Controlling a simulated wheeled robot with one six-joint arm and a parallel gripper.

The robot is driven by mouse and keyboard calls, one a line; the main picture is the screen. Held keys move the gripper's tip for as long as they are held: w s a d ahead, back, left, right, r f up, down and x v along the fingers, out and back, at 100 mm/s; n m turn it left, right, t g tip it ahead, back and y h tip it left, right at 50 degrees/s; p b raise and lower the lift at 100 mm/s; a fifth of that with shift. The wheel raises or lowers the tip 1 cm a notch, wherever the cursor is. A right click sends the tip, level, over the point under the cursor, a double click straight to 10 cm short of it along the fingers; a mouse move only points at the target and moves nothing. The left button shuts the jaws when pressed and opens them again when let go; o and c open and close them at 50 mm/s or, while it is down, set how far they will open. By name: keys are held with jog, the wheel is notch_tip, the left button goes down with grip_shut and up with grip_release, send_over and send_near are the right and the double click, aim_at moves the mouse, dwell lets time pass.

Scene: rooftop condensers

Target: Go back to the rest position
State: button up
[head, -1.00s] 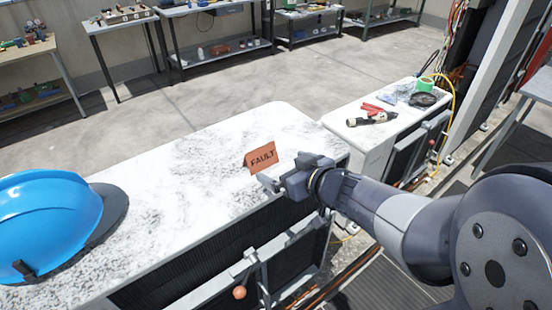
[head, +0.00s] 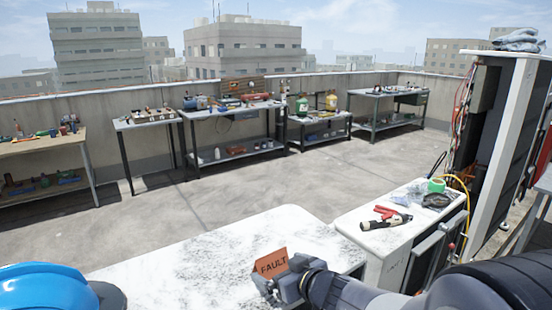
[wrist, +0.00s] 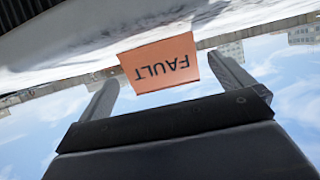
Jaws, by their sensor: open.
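An orange sign reading FAULT (head: 271,263) stands on the white, speckled top (head: 190,263) of the near condenser, close to its right end. My gripper (head: 274,283) is beside the sign on its near side, low over the top. In the wrist view, the upside-down sign (wrist: 160,63) shows between two spread dark fingers (wrist: 163,84). The jaws look open. I cannot tell if a finger touches the sign. My arm reaches in from the lower right in the head view.
A blue hard hat (head: 45,288) lies at the left of the top. A second condenser (head: 350,222) at right carries red-handled pliers (head: 385,212), green tape (head: 436,185) and other tools. Workbenches (head: 232,108) line the parapet. The floor between is clear.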

aim_at(273, 258)
jog(key=x, duration=0.4)
jog(key=shift+w+a+f+b, duration=0.2)
jog(key=shift+a+f+b, duration=0.05)
jog(key=shift+b, duration=0.15)
jog(key=shift+r+p, duration=0.6)
jog(key=shift+r, duration=0.7)
